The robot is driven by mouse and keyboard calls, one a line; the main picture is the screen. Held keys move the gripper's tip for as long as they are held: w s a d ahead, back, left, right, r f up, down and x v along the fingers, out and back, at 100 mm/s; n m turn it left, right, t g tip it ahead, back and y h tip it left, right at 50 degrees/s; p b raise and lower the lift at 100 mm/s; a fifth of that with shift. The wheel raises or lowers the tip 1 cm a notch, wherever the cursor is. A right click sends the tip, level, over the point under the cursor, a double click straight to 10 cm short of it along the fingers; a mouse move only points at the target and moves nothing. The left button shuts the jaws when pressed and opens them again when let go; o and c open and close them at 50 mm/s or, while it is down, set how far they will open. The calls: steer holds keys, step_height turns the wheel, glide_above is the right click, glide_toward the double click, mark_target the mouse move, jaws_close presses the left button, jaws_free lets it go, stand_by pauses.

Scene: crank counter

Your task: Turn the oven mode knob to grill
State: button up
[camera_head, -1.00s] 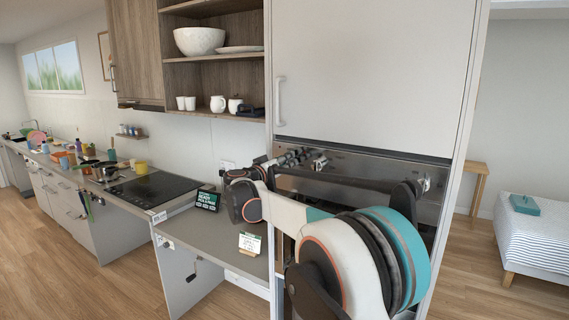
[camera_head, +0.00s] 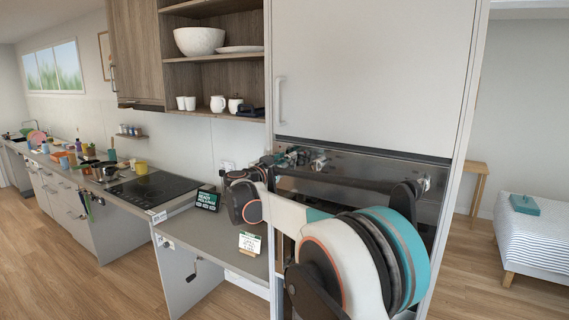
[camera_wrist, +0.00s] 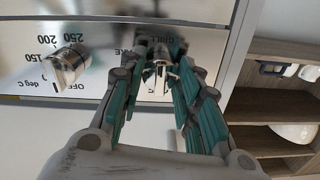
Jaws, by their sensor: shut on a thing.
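In the wrist view the oven mode knob (camera_wrist: 161,54) is a small metal knob on the reflective control panel, between my gripper's fingertips (camera_wrist: 160,62). The teal-lined fingers are shut on it from both sides. Printed lettering by it includes "GRILL" (camera_wrist: 166,39); the fingers hide part of the lettering, and I cannot tell where the knob points. In the head view my gripper (camera_head: 290,158) is at the left end of the oven panel (camera_head: 372,172), small and partly behind my arm; the mode knob is not clear there.
A temperature knob (camera_wrist: 66,66) with degree marks sits beside the mode knob. A tall white cabinet door (camera_head: 370,75) is above the oven. A grey counter (camera_head: 212,232) with a small sign (camera_head: 250,243) lies at left, and open shelves (camera_wrist: 270,105) are close by.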

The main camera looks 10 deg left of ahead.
steer(key=shift+f, duration=0.2)
steer(key=o, duration=1)
steer(key=shift+o, duration=0.4)
steer(key=shift+r, duration=0.1)
steer(key=v, duration=1.2)
